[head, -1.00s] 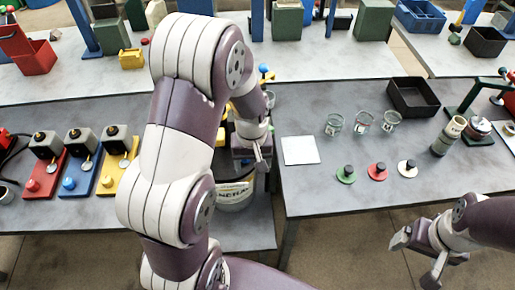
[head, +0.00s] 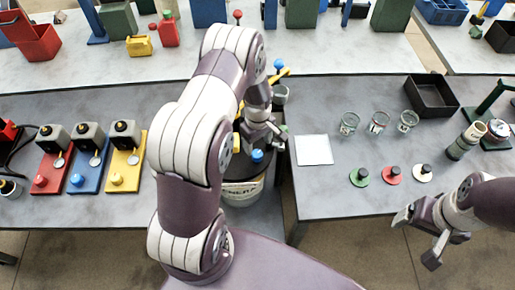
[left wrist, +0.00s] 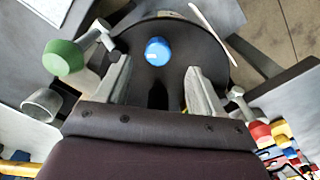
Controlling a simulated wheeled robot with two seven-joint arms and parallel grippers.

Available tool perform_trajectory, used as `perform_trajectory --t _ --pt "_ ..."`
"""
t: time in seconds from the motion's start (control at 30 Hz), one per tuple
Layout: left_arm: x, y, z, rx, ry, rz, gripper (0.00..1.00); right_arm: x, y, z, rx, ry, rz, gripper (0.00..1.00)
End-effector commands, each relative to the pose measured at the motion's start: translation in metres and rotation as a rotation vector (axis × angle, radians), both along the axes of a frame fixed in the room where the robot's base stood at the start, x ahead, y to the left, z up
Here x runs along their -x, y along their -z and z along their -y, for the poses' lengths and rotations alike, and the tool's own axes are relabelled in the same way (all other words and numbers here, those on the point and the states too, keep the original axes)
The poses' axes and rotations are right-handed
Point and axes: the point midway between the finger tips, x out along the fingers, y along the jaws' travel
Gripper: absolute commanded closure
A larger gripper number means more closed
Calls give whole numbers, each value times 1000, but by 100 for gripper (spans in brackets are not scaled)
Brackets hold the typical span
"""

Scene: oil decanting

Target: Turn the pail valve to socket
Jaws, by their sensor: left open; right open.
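The pail (head: 243,190) stands in the gap between two tables, partly hidden by my left arm. Its dark round lid (left wrist: 190,62) fills the upper middle of the left wrist view, with a blue knob (left wrist: 157,51) on it. The blue knob also shows in the head view (head: 257,155). A green knob (left wrist: 63,57) on a short metal stem stands at the lid's left side, beside a grey cup-like piece (left wrist: 42,105). My left gripper (left wrist: 162,75) is open and empty over the lid, the blue knob showing between its fingertips. My right gripper (head: 420,236) is open and empty over the floor.
Left of the pail are red, blue and yellow stations (head: 125,160). On the right table are a white square plate (head: 314,150), several glass jars (head: 379,122), a black tray (head: 431,95) and knobbed discs (head: 391,175). A yellow lever with a blue ball (head: 278,64) stands behind the pail.

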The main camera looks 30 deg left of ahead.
Motion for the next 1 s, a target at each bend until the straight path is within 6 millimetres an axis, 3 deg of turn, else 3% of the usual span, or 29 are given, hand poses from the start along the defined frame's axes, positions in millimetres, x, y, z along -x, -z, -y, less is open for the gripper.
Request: perform_trajectory --t 0.1,0.3,0.67,0.83,0.87,1.0 --pt "1 26 0 1 1 -5 33 0 -10 0 0 0 0 14" --pt "0 54 0 0 1 -1 33 0 -15 0 0 0 0 14" --pt "0 61 0 0 2 0 33 0 -15 0 0 0 0 14" --pt "0 61 0 -1 2 1 85 0 -15 0 0 0 0 14" --pt "0 61 0 -1 2 1 89 0 -15 0 0 0 0 14" --pt "0 61 0 0 -1 1 89 0 -15 0 0 0 0 14"
